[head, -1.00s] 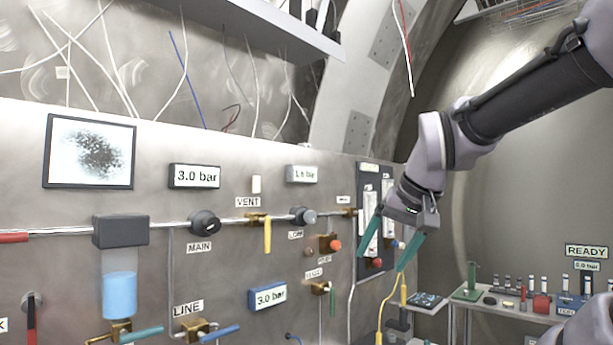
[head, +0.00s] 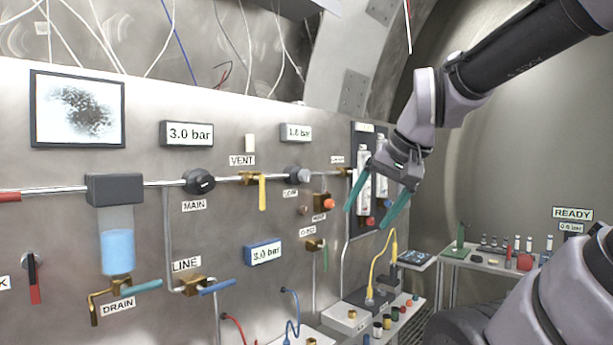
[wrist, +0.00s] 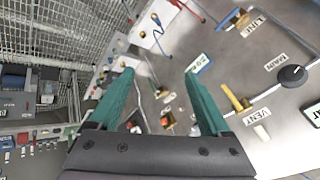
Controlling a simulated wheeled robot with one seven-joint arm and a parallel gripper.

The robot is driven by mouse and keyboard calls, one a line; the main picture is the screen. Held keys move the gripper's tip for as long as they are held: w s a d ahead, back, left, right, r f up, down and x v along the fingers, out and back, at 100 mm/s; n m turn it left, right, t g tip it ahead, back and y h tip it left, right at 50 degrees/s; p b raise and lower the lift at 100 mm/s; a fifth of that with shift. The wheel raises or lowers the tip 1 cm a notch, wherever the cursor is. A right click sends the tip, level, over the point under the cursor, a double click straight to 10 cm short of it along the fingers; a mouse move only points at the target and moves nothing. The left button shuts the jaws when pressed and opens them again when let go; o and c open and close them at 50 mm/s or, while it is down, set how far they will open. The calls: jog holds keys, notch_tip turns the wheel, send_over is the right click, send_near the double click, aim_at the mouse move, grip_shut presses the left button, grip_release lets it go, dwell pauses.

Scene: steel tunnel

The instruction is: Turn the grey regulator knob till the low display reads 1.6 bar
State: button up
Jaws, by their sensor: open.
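The grey regulator knob (head: 298,175) sits on the steel pipe above the partly legible LOW label in the head view. The low display (head: 296,132) is above it and seems to read 1.6 bar, though its digits are small and blurred. My gripper (head: 366,218) is open and empty, with teal fingers pointing down, to the right of the knob and apart from it. In the wrist view the open fingers (wrist: 158,74) have nothing between them at their tips. I cannot make out the grey knob there; the gripper may hide it.
The black MAIN knob (head: 199,181) and yellow VENT handle (head: 262,192) are left of the grey knob. A red-knobbed brass valve (head: 323,202) sits below right of it. The main display (head: 187,134) reads 3.0 bar. A bench (head: 345,318) with small parts stands below.

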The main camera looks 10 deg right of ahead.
jog(key=w+a+m+g+y, duration=0.1)
jog(key=w+a+m+y, duration=0.4)
jog(key=w+a+m, duration=0.15)
jog(key=m+t+y, duration=0.3)
jog(key=m+t, duration=0.6)
jog(key=m, duration=0.6)
send_near(307, 176)
jog(key=x, duration=0.8)
jog(key=shift+w+a, duration=0.15)
jog(key=shift+w, duration=0.2)
grip_shut()
jog(key=shift+m, duration=0.35)
